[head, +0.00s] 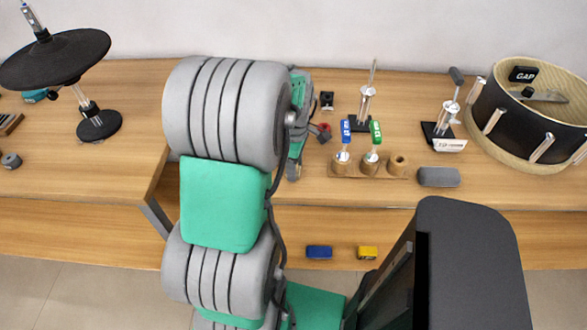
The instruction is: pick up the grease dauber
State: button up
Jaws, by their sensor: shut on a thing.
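My gripper (318,131) is at the end of my grey and green arm, low over the back part of the wooden table. My arm hides much of it. Its dark fingers are shut on a small red thing (325,127), of which only a part shows. I cannot tell from this view whether the red thing is the grease dauber, or whether it touches the table. No other thing in view is clearly a grease dauber.
Just right stands a wooden block (385,172) with blue-topped (346,132) and green-topped (376,133) tools. A drum (530,110) is far right, a cymbal (55,58) far left.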

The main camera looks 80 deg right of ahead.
jog(key=c, duration=0.7)
jog(key=shift+o, duration=0.2)
jog(key=shift+r, duration=0.1)
jog(key=shift+r, duration=0.35)
notch_tip(320, 180, up, 3)
jog(key=shift+f+b, duration=0.15)
jog(key=shift+b, duration=0.15)
jog(key=a+r+b, duration=0.1)
jog(key=a+r, duration=0.8)
jog(key=a, duration=0.5)
jog(key=shift+w+r, duration=0.2)
jog(key=shift+w, duration=0.15)
